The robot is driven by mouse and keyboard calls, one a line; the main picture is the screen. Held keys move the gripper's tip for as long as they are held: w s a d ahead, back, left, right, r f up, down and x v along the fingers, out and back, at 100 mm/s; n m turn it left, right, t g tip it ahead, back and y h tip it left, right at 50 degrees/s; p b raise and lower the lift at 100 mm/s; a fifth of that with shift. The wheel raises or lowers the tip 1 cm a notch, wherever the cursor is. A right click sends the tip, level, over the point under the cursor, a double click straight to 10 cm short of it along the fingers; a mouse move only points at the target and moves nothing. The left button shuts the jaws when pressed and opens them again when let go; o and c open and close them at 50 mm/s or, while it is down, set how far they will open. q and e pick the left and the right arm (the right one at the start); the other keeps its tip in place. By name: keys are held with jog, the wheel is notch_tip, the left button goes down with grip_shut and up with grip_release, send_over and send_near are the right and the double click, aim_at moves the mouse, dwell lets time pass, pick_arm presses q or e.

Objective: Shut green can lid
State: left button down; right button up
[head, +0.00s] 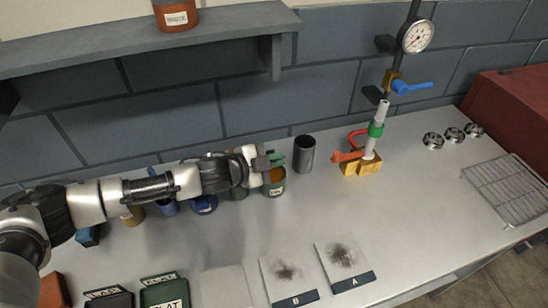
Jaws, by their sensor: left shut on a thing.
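My left gripper (266,162) reaches in from the left above the can. It is shut on the lid's edge, though the contact is small and partly hidden. My right gripper is not in view.
A dark grey cup (304,154) stands just right of the can. Other cans, including a blue one (204,205), stand under my left arm. A valve pipe on a yellow base (362,166) is further right. Sample cards (289,280) lie in front.

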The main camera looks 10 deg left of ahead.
pick_arm(q)
jog(key=shift+s+d+f+m+t+b, duration=0.2)
jog(key=shift+s+f+m+t+b, duration=0.25)
jog(key=shift+f+m+b, duration=0.4)
jog(key=shift+s+d+f+m+t+b, duration=0.15)
jog(key=shift+s+f+m+t+b, duration=0.3)
jog(key=shift+b, duration=0.65)
jog(key=shift+s+d+f+m+t+b, duration=0.25)
jog(key=shift+s+f+m+b, duration=0.2)
jog(key=shift+f+m+b, duration=0.45)
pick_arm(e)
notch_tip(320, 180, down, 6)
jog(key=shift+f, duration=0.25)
pick_arm(q)
jog(key=shift+r, duration=0.1)
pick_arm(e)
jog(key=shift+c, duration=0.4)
